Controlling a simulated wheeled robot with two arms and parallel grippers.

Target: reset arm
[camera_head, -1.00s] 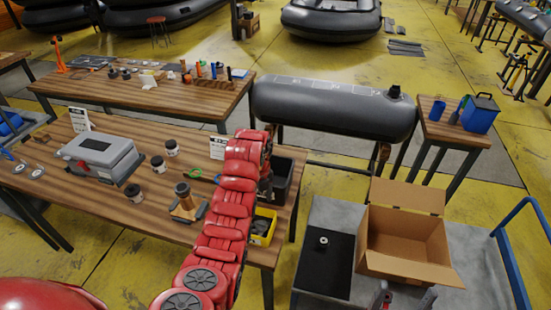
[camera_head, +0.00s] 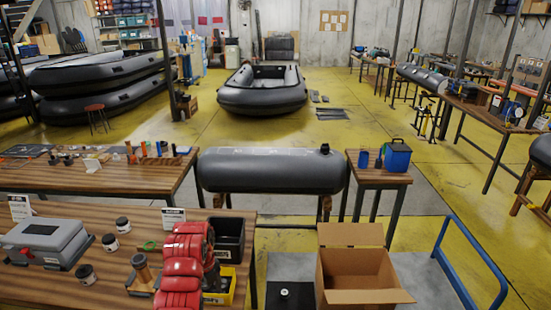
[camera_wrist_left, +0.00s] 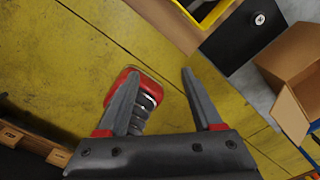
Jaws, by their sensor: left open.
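My left arm's red links rise from the bottom edge of the head view, in front of the near workbench (camera_head: 110,285). The arm bends over at the bench's right end, beside a black bin (camera_head: 231,236) and a yellow bin (camera_head: 225,291). A dark part of the arm hangs down there. In the left wrist view my left gripper (camera_wrist_left: 160,74) has its two grey fingers spread with a clear gap. It holds nothing, with yellow floor beyond it. A red-rimmed ribbed part shows behind one finger; I cannot tell what it is. My right gripper is not in view.
An open cardboard box (camera_head: 350,270) stands at the lower right, with a black mat (camera_wrist_left: 238,38) beside it. A blue cart handle (camera_head: 470,255) is farther right. A grey toolbox (camera_head: 45,240) sits on the near bench. A grey tube (camera_head: 270,171) stands behind. Yellow floor is open beyond.

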